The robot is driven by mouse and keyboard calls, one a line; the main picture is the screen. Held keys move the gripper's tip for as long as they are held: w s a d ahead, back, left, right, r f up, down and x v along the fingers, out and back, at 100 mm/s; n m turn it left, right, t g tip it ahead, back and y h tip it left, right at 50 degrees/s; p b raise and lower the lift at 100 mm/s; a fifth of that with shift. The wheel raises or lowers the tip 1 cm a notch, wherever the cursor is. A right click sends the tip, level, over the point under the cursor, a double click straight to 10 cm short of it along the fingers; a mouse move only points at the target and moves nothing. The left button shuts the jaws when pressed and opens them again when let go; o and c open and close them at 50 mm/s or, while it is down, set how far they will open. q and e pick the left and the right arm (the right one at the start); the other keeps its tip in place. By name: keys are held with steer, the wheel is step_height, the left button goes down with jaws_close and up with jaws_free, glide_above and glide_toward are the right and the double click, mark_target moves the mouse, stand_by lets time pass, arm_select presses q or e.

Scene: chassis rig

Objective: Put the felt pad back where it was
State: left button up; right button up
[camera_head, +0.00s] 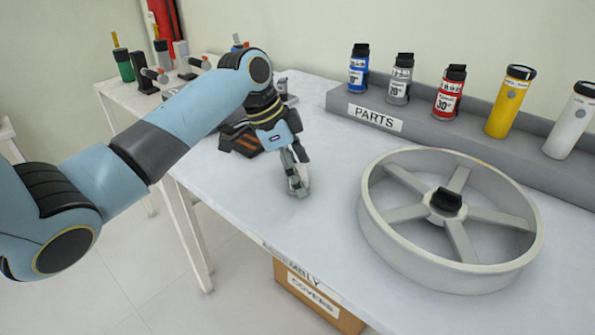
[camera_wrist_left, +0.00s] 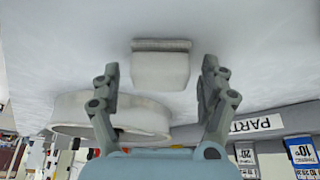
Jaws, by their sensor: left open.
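My left gripper (camera_head: 296,177) is low over the white table, left of the large wheel. Its fingers are open, with one on each side of a pale block (camera_wrist_left: 161,68) in the left wrist view. This block looks like the felt pad, though I cannot be sure of its material. It stands apart from both fingers, with a gap on each side. In the head view it is mostly hidden behind the fingers. My right gripper is in neither view.
A grey five-spoked wheel (camera_head: 388,233) with a black knob (camera_head: 446,200) lies on the table. Behind it, a grey PARTS ledge (camera_head: 332,99) bears several bottles and canisters. A COVERS box (camera_head: 312,292) is below the table. Clear tabletop lies between gripper and wheel.

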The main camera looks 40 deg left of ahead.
arm_select(q)
steer(key=v, duration=1.2)
steer(key=shift+p, duration=0.35)
